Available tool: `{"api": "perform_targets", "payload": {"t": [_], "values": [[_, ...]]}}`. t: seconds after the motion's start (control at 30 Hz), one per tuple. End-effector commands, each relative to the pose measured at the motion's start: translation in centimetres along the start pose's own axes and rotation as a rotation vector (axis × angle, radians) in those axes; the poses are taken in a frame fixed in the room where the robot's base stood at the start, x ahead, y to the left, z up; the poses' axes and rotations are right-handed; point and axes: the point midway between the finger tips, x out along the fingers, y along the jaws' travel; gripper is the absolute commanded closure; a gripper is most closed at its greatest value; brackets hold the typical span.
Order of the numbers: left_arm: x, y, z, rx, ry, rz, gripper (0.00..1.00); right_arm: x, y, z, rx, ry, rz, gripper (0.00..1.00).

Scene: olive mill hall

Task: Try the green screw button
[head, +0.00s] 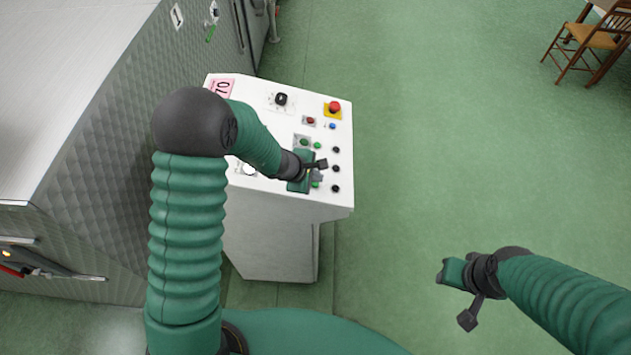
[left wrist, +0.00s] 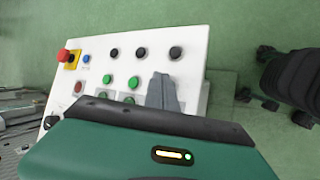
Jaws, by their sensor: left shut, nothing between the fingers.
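The white control console (head: 277,195) stands in the middle of the head view, its sloping top carrying the buttons. Several green buttons show; two are at the upper side of my left gripper (head: 317,175), one green button (head: 304,142) among them, and another green button (head: 315,184) is just below its fingers. In the left wrist view the grey fingers (left wrist: 163,92) are shut and empty over the panel, beside a green button (left wrist: 135,81). Contact cannot be told. No readable label shows which is the screw button. My right gripper (head: 446,272) hangs over bare floor.
A red emergency button (head: 334,106) on a yellow plate, a black knob (head: 281,98), a blue button (head: 332,126) and a column of black buttons (head: 336,169) share the panel. A grey machine (head: 105,150) stands left. The floor at right is clear up to a wooden chair (head: 585,45).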

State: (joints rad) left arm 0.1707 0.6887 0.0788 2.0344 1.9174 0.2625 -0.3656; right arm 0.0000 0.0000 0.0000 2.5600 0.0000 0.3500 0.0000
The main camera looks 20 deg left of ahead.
Motion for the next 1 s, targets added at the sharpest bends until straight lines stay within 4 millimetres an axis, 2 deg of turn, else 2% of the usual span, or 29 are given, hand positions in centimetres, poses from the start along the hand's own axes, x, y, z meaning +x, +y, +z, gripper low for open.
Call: {"api": "perform_targets", "payload": {"t": [0.27, 0.73, 1.0], "values": [[-0.1, 0.1, 0.1, 0.001, 0.000, 0.000, 1.00, -0.1, 0.0, 0.0, 0.000, 0.000, 0.000, 0.64], [-3.4, 2.4, 2.4, 0.002, -0.001, 0.000, 1.00, -3.3, 0.0, -0.8, 0.000, 0.000, 0.000, 0.64], [-3.5, 2.6, 2.6, 0.001, 0.000, 0.000, 1.00, -3.4, 0.0, -0.8, 0.000, 0.000, 0.000, 0.64]]}}
